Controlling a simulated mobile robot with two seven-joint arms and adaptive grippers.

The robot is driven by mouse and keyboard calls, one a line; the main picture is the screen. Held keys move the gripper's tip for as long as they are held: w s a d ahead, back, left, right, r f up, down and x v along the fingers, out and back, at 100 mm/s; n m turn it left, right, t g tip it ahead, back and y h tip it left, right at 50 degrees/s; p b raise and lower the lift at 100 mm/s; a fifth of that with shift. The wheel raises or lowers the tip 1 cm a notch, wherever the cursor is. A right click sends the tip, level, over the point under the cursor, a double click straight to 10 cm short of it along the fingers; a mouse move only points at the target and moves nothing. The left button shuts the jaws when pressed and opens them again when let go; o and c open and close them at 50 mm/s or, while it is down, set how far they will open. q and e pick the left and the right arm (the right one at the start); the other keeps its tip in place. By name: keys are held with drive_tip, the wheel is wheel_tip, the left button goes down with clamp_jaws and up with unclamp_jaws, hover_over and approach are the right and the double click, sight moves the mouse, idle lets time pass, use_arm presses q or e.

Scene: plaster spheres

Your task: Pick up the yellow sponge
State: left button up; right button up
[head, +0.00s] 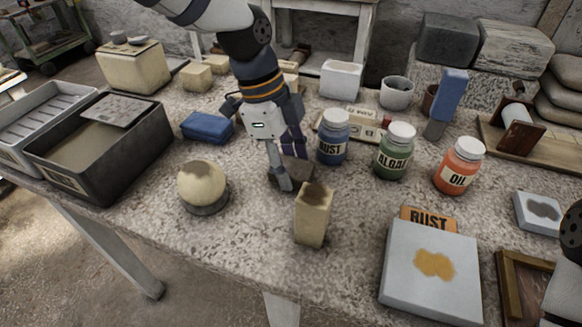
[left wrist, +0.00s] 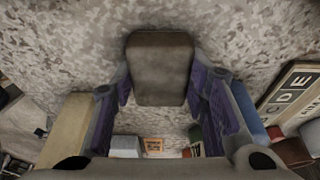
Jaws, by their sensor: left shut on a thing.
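A pale yellow block (head: 312,220) with a dark brown top stands upright on the table, in front of my left gripper (head: 286,172); it looks like the yellow sponge. In the left wrist view, a pale yellow block (left wrist: 66,130) shows at the left, outside the fingers. My left gripper (left wrist: 160,90) is shut on a dark grey-brown block (left wrist: 160,68), which sits between its fingers. In the head view that dark block (head: 297,170) is partly hidden by the fingers. I cannot tell whether it touches the table. My right gripper is not in view.
A stained plaster sphere (head: 201,184) rests on a dark ring to the left. Blue (head: 333,140), green (head: 394,155) and orange (head: 459,168) jars stand to the right. A grey slab with a rust stain (head: 432,270) lies front right. A dark tub (head: 100,165) stands left.

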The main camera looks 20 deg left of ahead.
sight(295, 166)
use_arm(q)
wheel_tip(295, 166, up, 3)
drive_tip(key=shift+r, duration=0.1)
drive_tip(key=s+a+r+p, duration=0.4)
drive_tip(key=s+r, duration=0.5)
drive_tip(key=s, duration=0.4)
drive_tip(key=shift+a+r, duration=0.35)
drive_tip(key=shift+a, duration=0.3)
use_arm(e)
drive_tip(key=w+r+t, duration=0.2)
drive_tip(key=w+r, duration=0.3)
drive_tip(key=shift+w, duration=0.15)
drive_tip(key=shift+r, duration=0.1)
